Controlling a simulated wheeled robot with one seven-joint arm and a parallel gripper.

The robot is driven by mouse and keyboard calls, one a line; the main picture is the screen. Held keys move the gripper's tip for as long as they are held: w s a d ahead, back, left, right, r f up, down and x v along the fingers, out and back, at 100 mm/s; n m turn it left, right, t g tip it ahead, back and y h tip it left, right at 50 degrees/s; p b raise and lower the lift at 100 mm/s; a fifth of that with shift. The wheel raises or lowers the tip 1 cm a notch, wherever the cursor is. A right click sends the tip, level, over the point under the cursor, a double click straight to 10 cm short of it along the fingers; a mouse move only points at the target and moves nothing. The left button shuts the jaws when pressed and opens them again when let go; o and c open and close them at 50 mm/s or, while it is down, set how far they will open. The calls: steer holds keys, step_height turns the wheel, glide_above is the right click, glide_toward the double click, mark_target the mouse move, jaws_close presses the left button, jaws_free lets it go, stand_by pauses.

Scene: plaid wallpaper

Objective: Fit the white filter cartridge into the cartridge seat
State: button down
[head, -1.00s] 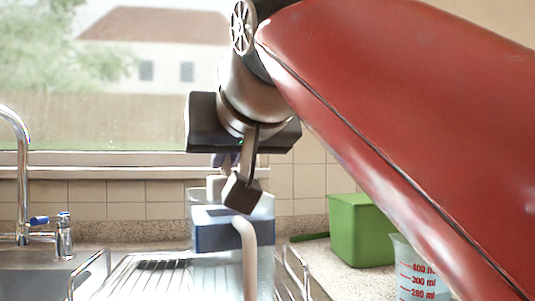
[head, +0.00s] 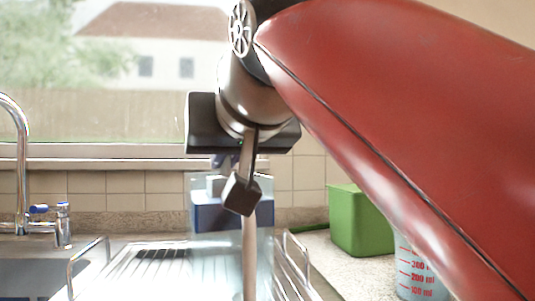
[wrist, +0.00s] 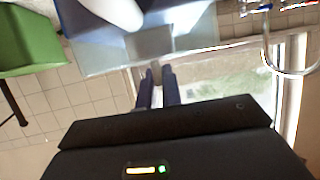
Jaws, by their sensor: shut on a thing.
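My gripper (wrist: 160,77) points down in the head view, its dark fingers (head: 224,160) close together. The seat opening is hidden. I cannot tell whether the cartridge touches it.
A pale upright tube or handle (head: 249,260) stands before the container. A green box (head: 358,222) and a measuring cup (head: 415,275) stand right, a tap (head: 22,165) left. A window is behind.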

steer(key=shift+f+b, duration=0.65)
steer(key=shift+f, duration=0.15)
steer(key=c, duration=1.5)
jaws_free()
